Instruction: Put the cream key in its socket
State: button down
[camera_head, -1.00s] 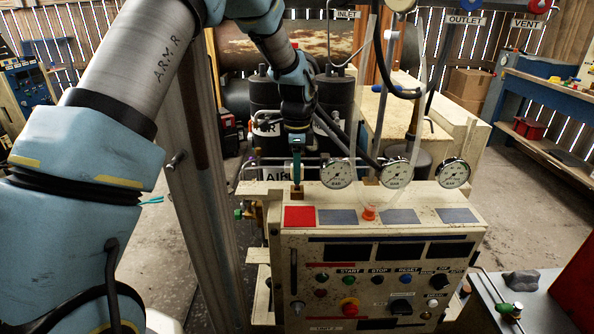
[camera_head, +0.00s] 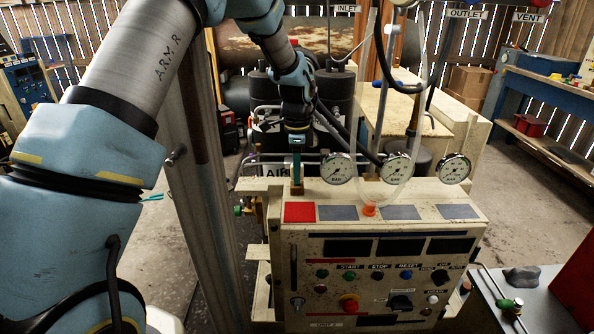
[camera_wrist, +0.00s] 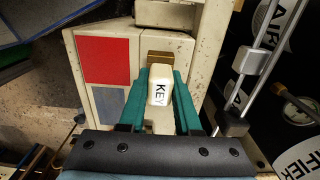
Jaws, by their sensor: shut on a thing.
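The cream key (camera_wrist: 159,84), lettered KEY, is between the teal fingers of my gripper (camera_wrist: 160,76) in the wrist view. My gripper is shut on it. A brass block (camera_wrist: 160,57), apparently the socket, shows just beyond the key's far end. In the head view my gripper (camera_head: 297,178) points down at the back left corner of the cream control panel, with the brass block (camera_head: 297,190) right below the fingertips. The fingers hide the key there. I cannot tell whether the key touches the brass block or has entered it.
A red square (camera_head: 300,212) and several grey-blue squares line the panel top (camera_head: 412,197). A round gauge (camera_head: 337,168) stands close right of my gripper, with more gauges farther right. Dark cylinders (camera_head: 334,90) stand behind. Pipes run behind my gripper.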

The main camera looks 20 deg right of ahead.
jog(key=shift+f, duration=0.6)
jog(key=c, duration=0.5)
grip_release()
jog(key=shift+r+b, duration=0.1)
jog(key=shift+b, duration=0.2)
notch_tip(320, 180, up, 10)
jog(key=shift+r+b, duration=0.1)
jog(key=shift+b, duration=0.9)
jog(key=shift+r, duration=0.2)
